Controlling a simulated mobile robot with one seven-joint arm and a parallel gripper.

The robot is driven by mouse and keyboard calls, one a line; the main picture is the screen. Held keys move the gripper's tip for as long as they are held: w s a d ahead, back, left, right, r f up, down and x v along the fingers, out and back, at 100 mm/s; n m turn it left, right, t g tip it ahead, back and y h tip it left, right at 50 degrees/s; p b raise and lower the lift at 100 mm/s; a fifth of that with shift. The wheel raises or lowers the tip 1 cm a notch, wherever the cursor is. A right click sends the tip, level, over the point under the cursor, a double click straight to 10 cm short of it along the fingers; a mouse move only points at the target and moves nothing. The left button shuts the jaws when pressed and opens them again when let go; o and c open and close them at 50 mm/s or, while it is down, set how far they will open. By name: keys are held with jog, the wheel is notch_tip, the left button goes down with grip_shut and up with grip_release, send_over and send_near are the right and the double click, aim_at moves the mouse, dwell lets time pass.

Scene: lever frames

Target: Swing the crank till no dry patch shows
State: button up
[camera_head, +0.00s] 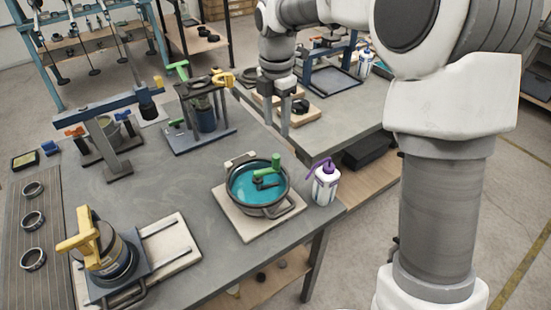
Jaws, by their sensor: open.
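A round dark pot (262,209) with a teal surface inside (243,185) sits on a pale square board (226,214). A green crank handle (275,162) stands upright at the pot's upper right. A short green piece and a dark hub lie across the teal near the middle. The teal looks mostly even; I cannot tell whether a dry patch shows. My gripper (277,128) points down above the table's far right edge, behind the pot and apart from the crank. It is open and empty.
A white bottle with a purple nozzle (325,185) stands close right of the pot. A green-and-yellow-handled device (205,110) stands behind, left of my gripper. A yellow-handled device (95,245) is at front left, and a blue-beamed press (110,130) at back left. Bare table lies left of the pot.

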aim_at(276, 156)
notch_tip(276, 156, down, 12)
jog(key=shift+f, duration=0.1)
dwell(0.4)
grip_shut()
